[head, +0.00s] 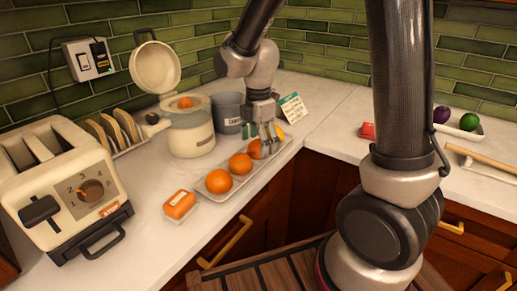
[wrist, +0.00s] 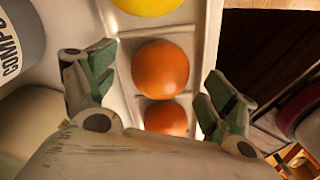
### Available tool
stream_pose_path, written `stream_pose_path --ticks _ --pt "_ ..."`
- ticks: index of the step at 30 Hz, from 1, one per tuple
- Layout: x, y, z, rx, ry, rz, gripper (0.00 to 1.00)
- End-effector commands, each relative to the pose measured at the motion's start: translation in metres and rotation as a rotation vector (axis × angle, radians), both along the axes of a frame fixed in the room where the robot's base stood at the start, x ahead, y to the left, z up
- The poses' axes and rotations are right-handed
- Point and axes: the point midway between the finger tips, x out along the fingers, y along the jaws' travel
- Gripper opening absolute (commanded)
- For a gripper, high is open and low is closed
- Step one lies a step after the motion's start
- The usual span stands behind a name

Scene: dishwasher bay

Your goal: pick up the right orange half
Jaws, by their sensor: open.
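Three orange rounds sit in a row in a long white tray (head: 208,196); I cannot tell whether they are whole or halves lying cut side down. The right orange half (head: 256,150) is partly hidden by my gripper (head: 260,135). In the wrist view, this orange (wrist: 160,68) lies between my open fingers (wrist: 157,88), with a gap on both sides. The middle orange (head: 240,163) and left orange (head: 218,181) stand clear in the head view. A yellow fruit (wrist: 147,5) is at the tray's far end.
A grey bin (head: 229,113) and a juicer (head: 191,135) with an orange piece (head: 185,102) on top stand behind the tray. An orange-topped packet (head: 179,205) lies at its near end. A toaster (head: 60,185) is at left. The counter's front edge runs close beside the tray.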

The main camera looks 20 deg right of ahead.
Motion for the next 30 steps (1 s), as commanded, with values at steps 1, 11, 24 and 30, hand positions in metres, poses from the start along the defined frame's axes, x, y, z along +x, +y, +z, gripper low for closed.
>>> stream_pose_path --ticks 1,11,24,30 --pt "0.000 0.000 -0.002 0.000 0.000 0.000 0.86" --pt "0.000 0.000 -0.002 0.000 -0.002 -0.001 0.64" --pt "0.000 0.000 -0.001 0.000 -0.002 -0.001 0.33" --pt "0.002 0.000 0.024 0.003 -0.008 -0.001 0.33"
